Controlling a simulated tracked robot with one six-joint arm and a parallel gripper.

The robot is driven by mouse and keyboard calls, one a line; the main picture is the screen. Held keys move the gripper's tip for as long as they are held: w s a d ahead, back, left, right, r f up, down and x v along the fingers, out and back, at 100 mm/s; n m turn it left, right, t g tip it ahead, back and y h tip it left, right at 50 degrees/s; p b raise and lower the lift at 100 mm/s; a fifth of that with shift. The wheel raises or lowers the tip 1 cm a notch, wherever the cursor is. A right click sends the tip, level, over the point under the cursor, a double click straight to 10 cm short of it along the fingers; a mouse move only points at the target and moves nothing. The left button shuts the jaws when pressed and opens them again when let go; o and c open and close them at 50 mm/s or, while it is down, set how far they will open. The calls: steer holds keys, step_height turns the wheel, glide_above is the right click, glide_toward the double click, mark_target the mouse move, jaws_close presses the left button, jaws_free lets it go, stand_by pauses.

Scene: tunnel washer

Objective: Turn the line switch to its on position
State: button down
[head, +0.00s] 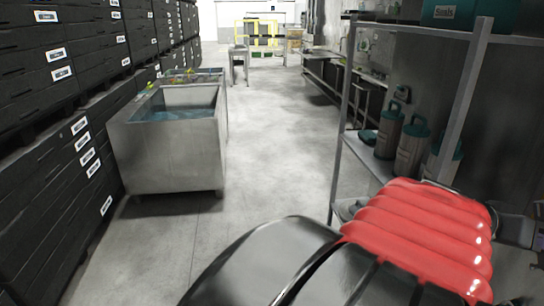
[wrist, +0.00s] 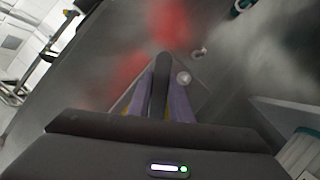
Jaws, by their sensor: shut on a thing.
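In the wrist view, my gripper (wrist: 160,105) reaches away from the camera with its two purple fingers close together. They are shut on a dark upright bar, which looks like the handle of the line switch (wrist: 161,75). A grey plate (wrist: 203,88) lies behind the handle, with a small round pale knob (wrist: 183,78) just right of it. The fingers hide the lower part of the handle. No on or off marking is readable. The head view shows neither the gripper nor the switch.
In the head view, a metal shelf (head: 472,75) with canisters (head: 411,146) stands at right, close to my red-sleeved arm. Black crates (head: 85,160) and a water-filled steel tub (head: 170,150) line the left. The grey floor (head: 275,130) between them is clear.

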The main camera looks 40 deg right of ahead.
steer(key=shift+w+d+f+t, duration=0.15)
steer(key=shift+t, duration=0.15)
stand_by(0.4)
steer(key=c, duration=1.6)
jaws_free()
